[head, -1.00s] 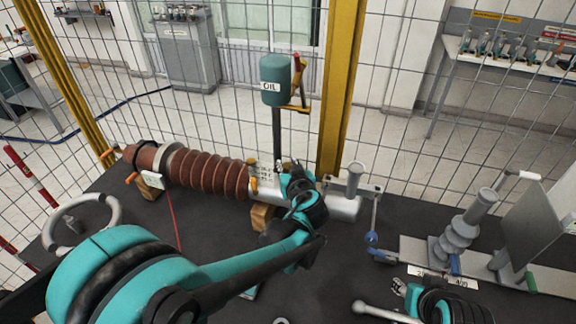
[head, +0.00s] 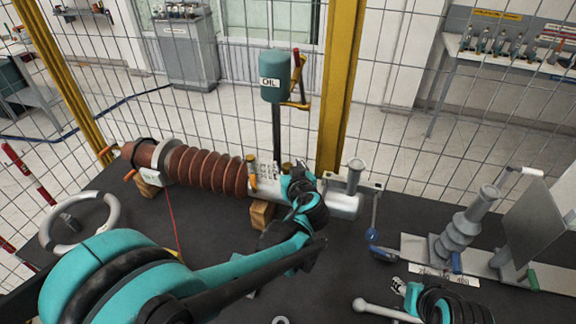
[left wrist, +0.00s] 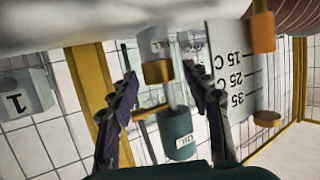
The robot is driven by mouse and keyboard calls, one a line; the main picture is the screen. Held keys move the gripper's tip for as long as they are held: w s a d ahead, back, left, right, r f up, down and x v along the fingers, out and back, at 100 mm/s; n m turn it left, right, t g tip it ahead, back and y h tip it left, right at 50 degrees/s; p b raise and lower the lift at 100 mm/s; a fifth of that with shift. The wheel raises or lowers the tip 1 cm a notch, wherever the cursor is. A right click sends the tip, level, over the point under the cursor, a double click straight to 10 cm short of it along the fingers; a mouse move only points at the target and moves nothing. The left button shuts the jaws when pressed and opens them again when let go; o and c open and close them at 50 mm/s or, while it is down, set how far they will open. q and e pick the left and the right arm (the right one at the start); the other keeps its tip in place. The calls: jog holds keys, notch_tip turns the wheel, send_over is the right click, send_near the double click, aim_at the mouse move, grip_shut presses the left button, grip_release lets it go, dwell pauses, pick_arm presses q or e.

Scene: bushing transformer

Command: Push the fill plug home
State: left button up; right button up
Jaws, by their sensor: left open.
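A brass-coloured plug (head: 287,167) stands on top of the grey metal cylinder (head: 343,204) at the end of the brown ribbed bushing (head: 205,171). In the left wrist view the brass plug (left wrist: 157,71) shows between my two fingers, below a small lettered label that I cannot read fully. My left gripper (head: 298,172) is open beside the plug, and its fingers (left wrist: 163,92) are apart with nothing gripped. How deep the plug sits is not clear. My right gripper (head: 398,286) is low at the right, too small to read its opening.
A white temperature scale card (left wrist: 234,75) and an orange-brass fitting (left wrist: 263,32) are close to my left fingers. A green oil container (head: 276,75) stands on a pole behind the cylinder. A grey ribbed fixture (head: 460,235) stands at right.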

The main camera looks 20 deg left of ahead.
pick_arm(q)
jog(key=v, duration=1.1)
jog(key=shift+s, duration=0.15)
jog(key=s+a+f+m+g+h+b, duration=0.1)
jog(key=s+a+f+m+g+h, duration=0.1)
jog(key=s+f, duration=0.4)
jog(key=s+a+f+m+g+h+b, duration=0.1)
jog(key=s+a+f+m+g+h, duration=0.2)
jog(key=s, duration=0.6)
notch_tip(320, 180, down, 3)
jog(key=shift+s+a+r+h+b, duration=0.1)
jog(key=shift+s+a+h+b, duration=0.15)
jog(key=shift+s+h+b, duration=0.25)
jog(key=shift+w, duration=0.15)
